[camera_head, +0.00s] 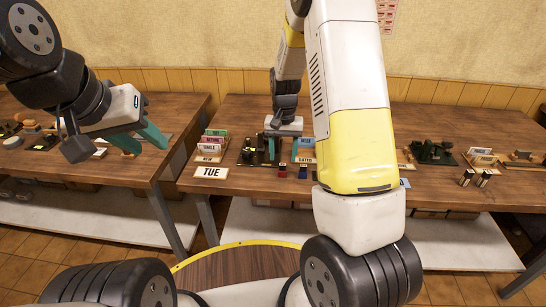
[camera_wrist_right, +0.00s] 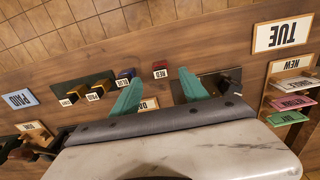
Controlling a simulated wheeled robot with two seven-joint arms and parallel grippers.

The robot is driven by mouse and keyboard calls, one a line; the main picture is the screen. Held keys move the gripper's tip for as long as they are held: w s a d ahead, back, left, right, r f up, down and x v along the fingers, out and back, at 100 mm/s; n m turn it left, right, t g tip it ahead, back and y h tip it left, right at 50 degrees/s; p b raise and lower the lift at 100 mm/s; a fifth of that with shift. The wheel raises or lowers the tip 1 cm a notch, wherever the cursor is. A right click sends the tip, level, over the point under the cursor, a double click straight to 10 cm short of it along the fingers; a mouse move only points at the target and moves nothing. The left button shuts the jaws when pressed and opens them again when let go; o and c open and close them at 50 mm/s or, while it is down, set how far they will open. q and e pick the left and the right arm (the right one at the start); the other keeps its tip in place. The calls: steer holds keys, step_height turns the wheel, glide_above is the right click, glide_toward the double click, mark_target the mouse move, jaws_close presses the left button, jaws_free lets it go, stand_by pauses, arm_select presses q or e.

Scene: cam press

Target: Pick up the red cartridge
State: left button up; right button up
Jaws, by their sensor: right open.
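The red cartridge (camera_head: 283,169) is a small red block with a pale label, standing on the middle table near its front edge. It also shows in the right wrist view (camera_wrist_right: 160,66), roughly centred between and just beyond the fingertips. My right gripper (camera_head: 284,149) is above and behind it, fingers spread and pointing down, and it shows empty in the right wrist view (camera_wrist_right: 160,82). A blue cartridge (camera_head: 303,171) stands beside the red one; it also shows in the right wrist view (camera_wrist_right: 126,73). My left gripper (camera_head: 138,143) is over the left table with its teal fingers apart and nothing between them.
A TUE sign (camera_head: 212,172) lies left of the cartridges, with a rack of coloured cards (camera_head: 211,146) behind it. A dark press-like device (camera_head: 252,152) stands close to my right gripper. Bare wood lies in front.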

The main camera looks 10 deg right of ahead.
mark_target(282, 165)
step_height(282, 165, down, 6)
steer(key=shift+f, duration=0.1)
jaws_close()
stand_by(0.4)
